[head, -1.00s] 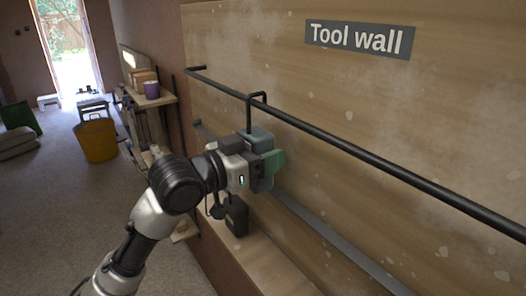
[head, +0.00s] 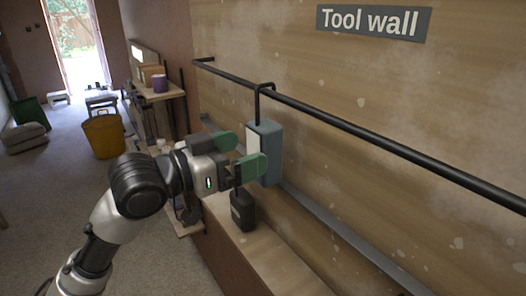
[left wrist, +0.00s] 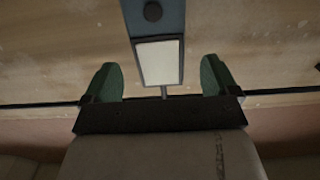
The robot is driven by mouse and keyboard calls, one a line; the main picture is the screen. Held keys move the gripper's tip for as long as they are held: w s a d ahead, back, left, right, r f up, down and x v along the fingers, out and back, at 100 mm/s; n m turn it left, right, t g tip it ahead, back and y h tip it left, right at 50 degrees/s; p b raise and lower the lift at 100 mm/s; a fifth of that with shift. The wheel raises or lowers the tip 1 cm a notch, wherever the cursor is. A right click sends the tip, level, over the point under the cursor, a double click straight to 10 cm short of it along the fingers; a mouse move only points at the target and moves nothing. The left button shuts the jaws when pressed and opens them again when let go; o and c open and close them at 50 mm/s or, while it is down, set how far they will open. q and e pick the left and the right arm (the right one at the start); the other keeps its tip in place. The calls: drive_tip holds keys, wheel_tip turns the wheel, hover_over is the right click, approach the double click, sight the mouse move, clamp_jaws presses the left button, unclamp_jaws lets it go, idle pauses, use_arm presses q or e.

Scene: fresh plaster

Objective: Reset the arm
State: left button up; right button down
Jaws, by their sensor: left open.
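My left gripper (head: 238,153) is open, its two green fingers apart with nothing between them in the head view. It is just left of a blue-grey box (head: 270,152) with a pale front panel. The box hangs by a black hook (head: 258,100) from the black rail (head: 340,123). In the left wrist view the open gripper (left wrist: 160,82) faces the box (left wrist: 155,18), whose pale panel lies between the fingers in the picture. My right gripper is in neither view.
A black object (head: 243,210) stands on the wooden ledge (head: 270,258) below the gripper. The wall (head: 460,100) with the "Tool wall" sign (head: 373,21) is to the right. A shelf (head: 165,95) and yellow bucket (head: 104,135) stand farther back. The floor at left is mostly clear.

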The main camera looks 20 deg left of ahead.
use_arm(q)
drive_tip(key=v, duration=0.4)
wheel_tip(320, 180, down, 23)
drive_tip(key=s+n+g+y, duration=0.2)
drive_tip(key=n+g+y, duration=0.1)
drive_tip(key=y, duration=0.3)
drive_tip(key=s+f+n+g+y, duration=0.3)
drive_tip(key=s+f+g+y, duration=0.35)
drive_tip(key=s+f, duration=1.15)
wheel_tip(320, 180, down, 24)
drive_tip(key=g+h, duration=0.2)
drive_tip(key=s+a+f+g, duration=0.1)
drive_tip(key=s+a+f, duration=0.2)
drive_tip(key=s+f, duration=1.3)
drive_tip(key=shift+s+f+m+g+b, duration=0.35)
drive_tip(key=shift+f+m+b, duration=0.1)
drive_tip(key=shift+f, duration=0.15)
drive_tip(key=shift+w+y, duration=0.15)
drive_tip(key=shift+y, duration=0.1)
